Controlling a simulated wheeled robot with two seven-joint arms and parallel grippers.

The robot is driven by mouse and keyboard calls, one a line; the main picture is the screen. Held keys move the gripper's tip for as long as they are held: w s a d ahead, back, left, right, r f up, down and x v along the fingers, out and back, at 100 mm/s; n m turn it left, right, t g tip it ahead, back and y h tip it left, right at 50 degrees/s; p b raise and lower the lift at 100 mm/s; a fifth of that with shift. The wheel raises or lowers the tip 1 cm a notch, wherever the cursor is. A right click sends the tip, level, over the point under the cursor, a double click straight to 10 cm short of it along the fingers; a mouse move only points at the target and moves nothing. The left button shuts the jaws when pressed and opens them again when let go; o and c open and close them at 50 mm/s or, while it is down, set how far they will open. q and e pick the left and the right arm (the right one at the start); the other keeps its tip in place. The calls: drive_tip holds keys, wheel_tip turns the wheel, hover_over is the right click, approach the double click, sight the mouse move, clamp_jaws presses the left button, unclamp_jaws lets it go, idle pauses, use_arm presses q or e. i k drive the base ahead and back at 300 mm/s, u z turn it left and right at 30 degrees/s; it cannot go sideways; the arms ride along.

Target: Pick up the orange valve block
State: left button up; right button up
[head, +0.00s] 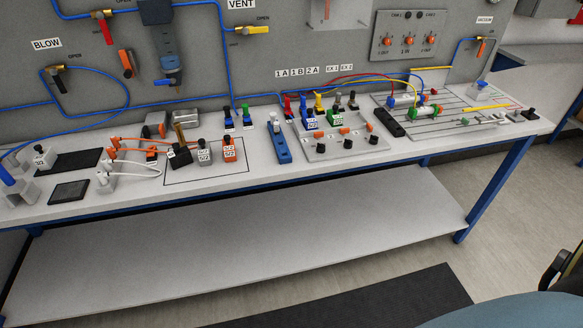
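The orange valve block (229,150) stands upright on the white workbench, at the right end of a small group of blocks. It has a dark knob on top and a white label marked 5/2 on its front. A grey block (205,153) with a similar label stands close to its left. A dark block (180,156) with a brass-coloured fitting stands further left. All three are within a thin black outline drawn on the bench. Neither of my grippers shows in the head view.
A blue block (279,146) stands right of the outline, then a grey panel (322,151) with black knobs. Orange tubes (130,141) and white tubes lie left of the group. Blue pipes run along the back wall. The bench front beside the orange block is clear. A lower shelf (250,240) is empty.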

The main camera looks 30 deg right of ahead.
sight(228, 151)
drive_tip(key=z, duration=0.3)
drive_tip(key=k, duration=0.45)
drive_tip(key=u, duration=0.7)
drive_tip(key=i, duration=0.8)
drive_tip(key=z, duration=0.5)
drive_tip(key=i, duration=0.75)
drive_tip(key=z, duration=1.15)
drive_tip(key=k, duration=0.35)
drive_tip(key=u, duration=0.8)
drive_tip(key=i, duration=0.2)
drive_tip(key=u, duration=0.4)
